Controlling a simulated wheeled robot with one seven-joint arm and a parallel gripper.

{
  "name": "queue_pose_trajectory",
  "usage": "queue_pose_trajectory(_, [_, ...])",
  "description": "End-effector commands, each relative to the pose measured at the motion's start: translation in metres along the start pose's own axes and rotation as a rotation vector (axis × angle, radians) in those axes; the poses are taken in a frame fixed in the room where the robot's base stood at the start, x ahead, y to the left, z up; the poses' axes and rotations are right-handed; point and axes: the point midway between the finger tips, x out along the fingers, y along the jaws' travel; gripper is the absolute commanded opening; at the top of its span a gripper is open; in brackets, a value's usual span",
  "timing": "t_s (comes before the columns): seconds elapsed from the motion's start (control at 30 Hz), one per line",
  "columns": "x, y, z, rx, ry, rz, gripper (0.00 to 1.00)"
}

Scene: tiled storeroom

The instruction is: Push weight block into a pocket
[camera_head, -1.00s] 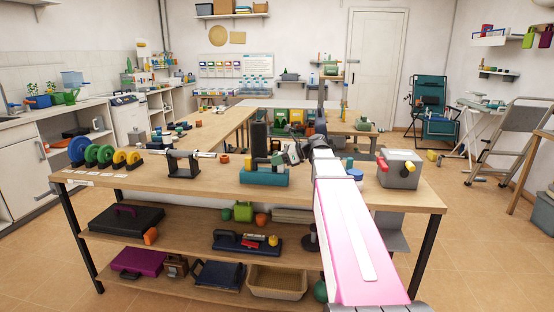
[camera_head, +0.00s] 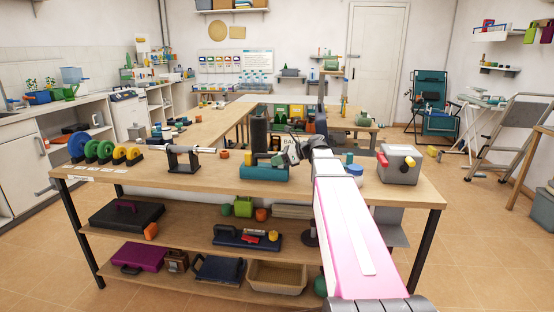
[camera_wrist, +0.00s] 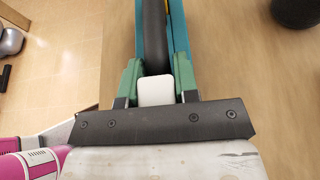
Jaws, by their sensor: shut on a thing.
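A teal holder (camera_head: 263,174) stands on the near bench, left of my gripper (camera_head: 280,158). In the wrist view the teal holder (camera_wrist: 177,30) runs away from my gripper, with a dark rounded part (camera_wrist: 153,40) along it. The green fingers of my gripper (camera_wrist: 157,80) are shut on a small white block (camera_wrist: 156,91). The block is at the near end of the dark part; I cannot tell whether it touches it or sits in a pocket. The far side of the block is hidden.
A dark upright cylinder (camera_head: 259,133) stands behind the holder. A grey box (camera_head: 399,165) is at the bench's right, and a dark stand with a bar (camera_head: 184,160) and coloured discs (camera_head: 105,152) are at the left. Bare bench top lies between stand and holder.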

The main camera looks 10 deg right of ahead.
Motion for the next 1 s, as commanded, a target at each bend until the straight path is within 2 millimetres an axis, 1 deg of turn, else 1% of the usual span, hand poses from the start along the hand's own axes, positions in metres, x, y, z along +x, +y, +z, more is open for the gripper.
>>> queue_pose_trajectory(0.27, [0.002,0.0,-0.005,0.0,-0.001,0.0,0.0])
queue_pose_trajectory(0.3, [0.002,0.0,-0.005,0.0,-0.001,0.0,0.35])
queue_pose_trajectory(0.37, [0.002,0.0,-0.005,0.0,-0.001,0.0,0.55])
queue_pose_trajectory(0.4, [0.002,0.0,-0.005,0.0,-0.001,0.0,0.58])
queue_pose_trajectory(0.67, [0.002,0.0,-0.005,0.0,0.001,0.0,0.58])
queue_pose_trajectory(0.77, [-0.004,0.0,-0.005,0.001,0.0,-0.001,0.58])
queue_pose_trajectory(0.87, [-0.016,0.0,-0.005,0.001,0.0,-0.001,0.58])
queue_pose_trajectory(1.0, [-0.042,0.0,-0.005,0.0,0.0,-0.002,0.58])
